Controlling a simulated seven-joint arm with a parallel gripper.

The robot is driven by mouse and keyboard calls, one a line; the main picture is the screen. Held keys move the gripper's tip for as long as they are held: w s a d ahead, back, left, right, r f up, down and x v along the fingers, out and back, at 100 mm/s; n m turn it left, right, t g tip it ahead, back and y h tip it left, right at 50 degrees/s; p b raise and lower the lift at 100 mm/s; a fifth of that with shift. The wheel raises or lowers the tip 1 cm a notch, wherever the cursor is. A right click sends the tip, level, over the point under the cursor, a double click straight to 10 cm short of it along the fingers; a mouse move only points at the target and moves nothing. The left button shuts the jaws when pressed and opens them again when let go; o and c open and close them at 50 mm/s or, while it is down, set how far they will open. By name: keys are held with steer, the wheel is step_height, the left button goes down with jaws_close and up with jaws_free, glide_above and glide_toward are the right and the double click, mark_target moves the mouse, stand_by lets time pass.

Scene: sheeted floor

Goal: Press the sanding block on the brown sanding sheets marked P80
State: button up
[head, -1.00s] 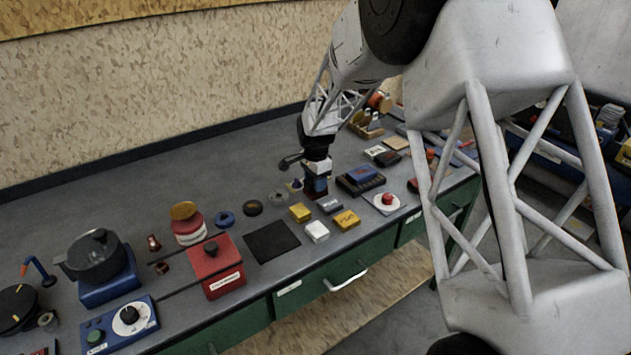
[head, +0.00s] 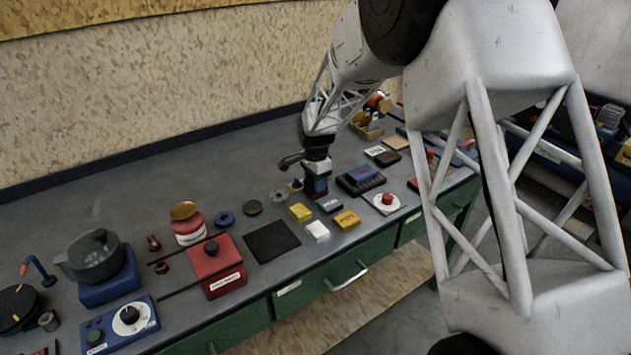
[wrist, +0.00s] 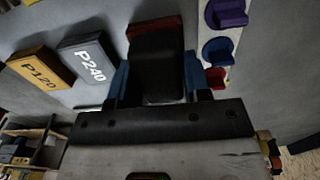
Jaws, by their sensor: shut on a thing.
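My gripper (wrist: 160,85) has its blue fingers closed on the sides of a black sanding block (wrist: 157,65). In the head view my gripper (head: 317,188) is down at the bench, behind the grey P240 block. A reddish-brown edge (wrist: 155,24) shows past the far end of the sanding block in the wrist view. It looks like the brown sheets under the block, but no P80 mark is visible. The block and gripper hide the rest, so I cannot tell whether the two touch. Grey P240 (wrist: 88,62) and yellow P120 (wrist: 40,71) lie to the left.
A dark tray with a blue top (head: 361,179) stands right of my gripper. Purple (wrist: 230,12), blue (wrist: 218,48) and red (wrist: 216,77) pieces are close on the right in the wrist view.

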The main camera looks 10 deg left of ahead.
steer(key=shift+f, duration=0.1)
steer(key=shift+r, duration=3.55)
steer(key=shift+d, duration=0.15)
steer(key=w+d+r+n, duration=0.3)
steer(key=d, duration=0.8)
steer(key=w+d+r+n, duration=0.3)
steer(key=d+r, duration=0.1)
steer(key=d, duration=0.8)
steer(key=w+d+r+n, duration=0.3)
steer(key=d, duration=0.8)
steer(key=shift+w+d+r, duration=0.15)
steer(key=shift+w+d, duration=0.1)
